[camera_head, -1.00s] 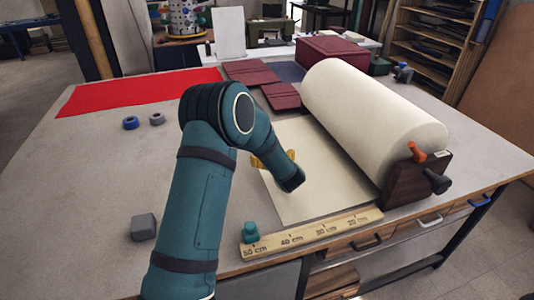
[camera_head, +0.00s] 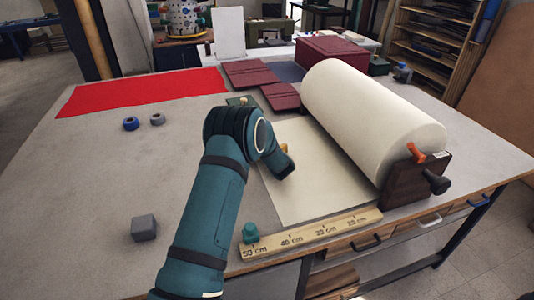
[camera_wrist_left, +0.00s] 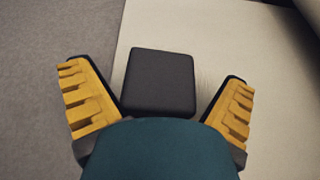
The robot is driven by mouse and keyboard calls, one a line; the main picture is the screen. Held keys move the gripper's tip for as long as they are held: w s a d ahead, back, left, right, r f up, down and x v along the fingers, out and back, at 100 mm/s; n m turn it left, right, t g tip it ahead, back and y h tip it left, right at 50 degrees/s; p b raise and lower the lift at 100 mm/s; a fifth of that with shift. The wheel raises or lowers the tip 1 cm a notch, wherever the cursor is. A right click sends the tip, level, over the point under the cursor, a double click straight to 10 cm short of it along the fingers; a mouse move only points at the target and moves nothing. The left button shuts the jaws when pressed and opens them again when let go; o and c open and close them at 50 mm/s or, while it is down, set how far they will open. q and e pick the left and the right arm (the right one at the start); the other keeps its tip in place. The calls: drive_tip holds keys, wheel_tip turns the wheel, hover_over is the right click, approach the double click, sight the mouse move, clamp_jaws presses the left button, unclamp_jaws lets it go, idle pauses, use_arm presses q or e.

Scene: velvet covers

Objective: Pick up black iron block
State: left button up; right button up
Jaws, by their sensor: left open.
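The black iron block (camera_wrist_left: 160,84) lies on the cream sheet (camera_wrist_left: 205,37) near its left edge, in the left wrist view. My left gripper (camera_wrist_left: 157,76) is open, with one yellow-padded finger on each side of the block and a gap to both. In the head view my left arm hides the block and most of the gripper; only a bit of yellow finger (camera_head: 284,149) shows. My right gripper is not in view.
A grey block (camera_head: 144,228) sits at the table's front left. A large cream roll (camera_head: 370,115) stands right of the sheet. A wooden ruler (camera_head: 315,233) with a teal weight (camera_head: 250,232) lies in front. Dark red covers (camera_head: 250,74) lie behind.

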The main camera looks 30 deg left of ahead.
use_arm(q)
drive_tip(key=c, duration=1.4)
drive_tip(key=shift+o, duration=0.2)
drive_tip(key=shift+r, duration=0.15)
